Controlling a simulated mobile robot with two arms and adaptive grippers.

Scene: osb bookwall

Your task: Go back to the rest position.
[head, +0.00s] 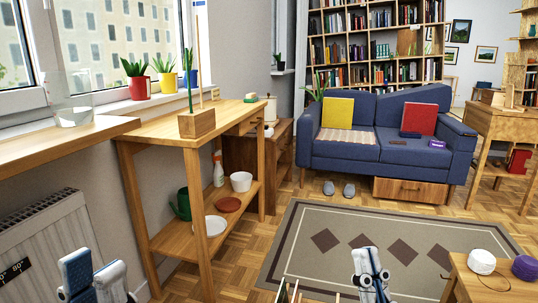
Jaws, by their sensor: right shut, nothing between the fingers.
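My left gripper (92,272) shows at the bottom left of the head view, in front of the white radiator. Its two fingers stand side by side and point up; I cannot tell whether there is a gap between them. I see nothing held in it. My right gripper (369,263) shows at the bottom, right of the middle, in front of the patterned rug. Its fingers are shut together with nothing between them. Neither gripper appears to touch anything.
A wooden shelf table (160,131) stands near the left gripper, with a wooden block planter (197,123) on top. The radiator (45,250) is at the left. A small wooden table (490,285) with two yarn-like balls is at the lower right. The rug (335,215) is mostly clear.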

